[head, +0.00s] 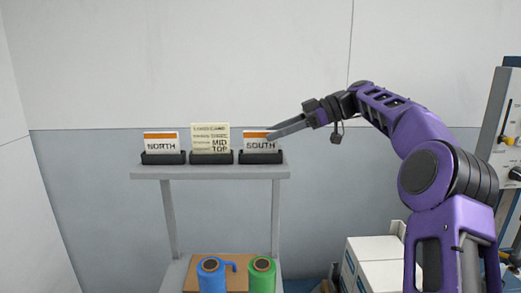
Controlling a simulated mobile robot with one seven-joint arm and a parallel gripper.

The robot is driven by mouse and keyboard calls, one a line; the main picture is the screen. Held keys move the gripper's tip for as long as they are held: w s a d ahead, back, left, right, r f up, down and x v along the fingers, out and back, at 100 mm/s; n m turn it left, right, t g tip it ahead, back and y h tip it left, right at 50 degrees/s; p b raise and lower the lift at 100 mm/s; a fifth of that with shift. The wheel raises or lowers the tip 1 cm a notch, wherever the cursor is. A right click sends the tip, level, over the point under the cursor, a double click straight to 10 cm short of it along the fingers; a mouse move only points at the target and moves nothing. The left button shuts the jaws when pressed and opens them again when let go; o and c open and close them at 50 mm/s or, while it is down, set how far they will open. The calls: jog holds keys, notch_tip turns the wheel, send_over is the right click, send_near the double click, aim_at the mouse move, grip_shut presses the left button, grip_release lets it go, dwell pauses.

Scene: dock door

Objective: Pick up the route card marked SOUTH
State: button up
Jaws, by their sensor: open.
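The SOUTH route card (259,145) is white with an orange band and stands upright in a black holder (261,157) at the right end of a grey shelf (210,170). My gripper (270,137) is open and reaches in from the right. Its fingers overlap the card's upper right part in the head view. I cannot tell whether the fingers touch the card or stand in front of it.
A NORTH card (161,143) stands in a holder at the left. A cream card marked MID TOP (211,139) stands in the middle holder, close beside the SOUTH one. White boxes (372,262) are at lower right.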

aim_at(249, 141)
jog(key=x, duration=0.7)
jog(key=shift+w+a, duration=0.1)
jog(key=shift+a, duration=0.15)
jog(key=shift+c, duration=0.3)
grip_shut()
